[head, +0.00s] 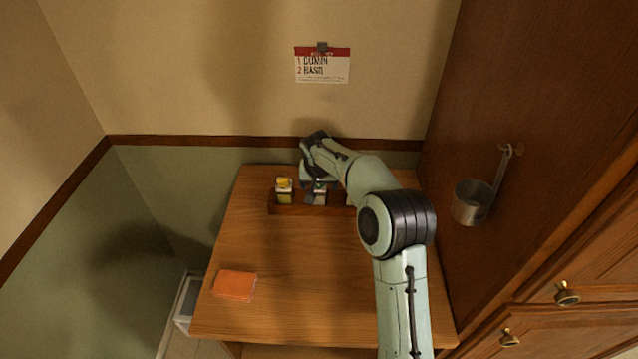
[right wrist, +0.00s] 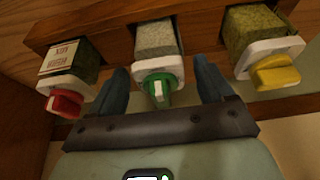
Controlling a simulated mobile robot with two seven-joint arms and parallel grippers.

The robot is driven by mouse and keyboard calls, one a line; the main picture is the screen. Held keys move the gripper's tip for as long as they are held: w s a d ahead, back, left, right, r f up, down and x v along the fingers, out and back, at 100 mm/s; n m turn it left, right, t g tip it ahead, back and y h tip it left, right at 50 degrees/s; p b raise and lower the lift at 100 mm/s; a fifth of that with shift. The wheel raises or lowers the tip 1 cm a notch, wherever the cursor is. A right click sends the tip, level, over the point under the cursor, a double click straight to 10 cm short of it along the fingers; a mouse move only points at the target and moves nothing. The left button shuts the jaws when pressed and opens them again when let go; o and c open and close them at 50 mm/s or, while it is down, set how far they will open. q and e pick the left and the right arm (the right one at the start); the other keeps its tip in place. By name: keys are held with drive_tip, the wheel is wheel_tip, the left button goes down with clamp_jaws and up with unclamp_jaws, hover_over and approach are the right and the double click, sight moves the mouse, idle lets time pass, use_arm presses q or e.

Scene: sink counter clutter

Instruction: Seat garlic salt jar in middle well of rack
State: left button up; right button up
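The wooden rack (head: 300,209) stands at the back of the wooden table; its wall also shows in the right wrist view (right wrist: 108,22). A jar with pale grey contents and a green lid (right wrist: 157,42) is in the middle well, between the other two jars; its lower end is hidden by the rack. It also shows in the head view (head: 318,198). I cannot read a garlic salt label on it. My right gripper (right wrist: 161,68) is open, with one finger on each side of this jar and visible gaps. My left gripper is out of view.
A yellow-lidded jar (right wrist: 258,40) and a red-lidded jar (right wrist: 70,65) flank the middle one in the rack. An orange cloth or sponge (head: 234,285) lies at the table's front left. A metal cup (head: 471,203) hangs on the right cabinet. The table's middle is clear.

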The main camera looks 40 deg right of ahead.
drive_tip(key=shift+r, duration=0.3)
drive_tip(key=v, duration=1.1)
drive_tip(key=shift+r, duration=0.35)
drive_tip(key=shift+a, duration=0.1)
